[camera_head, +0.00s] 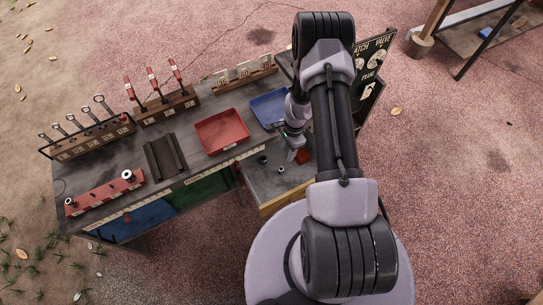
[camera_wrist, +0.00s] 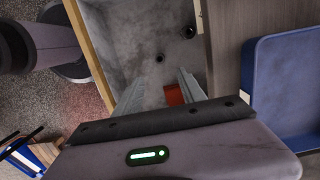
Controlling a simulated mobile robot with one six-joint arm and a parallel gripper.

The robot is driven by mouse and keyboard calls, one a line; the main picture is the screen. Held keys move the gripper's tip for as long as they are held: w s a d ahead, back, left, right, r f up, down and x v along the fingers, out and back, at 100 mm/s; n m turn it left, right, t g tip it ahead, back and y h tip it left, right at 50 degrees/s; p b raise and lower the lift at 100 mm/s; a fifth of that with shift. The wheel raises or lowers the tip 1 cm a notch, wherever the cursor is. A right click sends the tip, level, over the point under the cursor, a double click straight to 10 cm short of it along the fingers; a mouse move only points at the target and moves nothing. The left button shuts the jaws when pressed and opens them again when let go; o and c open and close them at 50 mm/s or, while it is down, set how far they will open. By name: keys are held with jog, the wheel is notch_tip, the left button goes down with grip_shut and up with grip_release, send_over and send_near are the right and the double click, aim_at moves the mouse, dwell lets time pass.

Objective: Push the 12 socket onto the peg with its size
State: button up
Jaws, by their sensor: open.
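A red rail (camera_head: 105,194) with labels lies at the front left of the bench. Sockets or pegs stand near its two ends; which sizes they are is too small to read. Two loose dark sockets, one farther left (camera_head: 262,159) and one nearer the middle (camera_head: 281,170), sit in the grey open drawer. Both show in the wrist view, one at the top right (camera_wrist: 188,32) and one ahead of the fingers (camera_wrist: 159,59). No size can be read on either. My gripper (camera_wrist: 160,77) is open and empty above the drawer; it also shows in the head view (camera_head: 292,156).
A red block (camera_wrist: 174,95) lies in the drawer beside my right finger. A red tray (camera_head: 222,131) and a blue tray (camera_head: 270,108) stand on the bench. A black sign board (camera_head: 372,65) stands behind my arm.

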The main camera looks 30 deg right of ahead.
jog(key=b, duration=0.3)
send_over(281, 169)
jog(key=s, duration=0.1)
jog(key=f, duration=0.9)
jog(key=shift+d+f, duration=0.2)
jog(key=shift+f, duration=0.1)
jog(key=f+b, duration=0.1)
jog(key=f, duration=0.1)
jog(key=f+b, duration=0.1)
jog(key=f, duration=0.1)
jog(key=f+b, duration=0.1)
jog(key=shift+w+a+f, duration=0.15)
jog(key=shift+a+f, duration=0.2)
jog(key=shift+f, duration=0.05)
jog(key=shift+r, duration=0.1)
grip_shut()
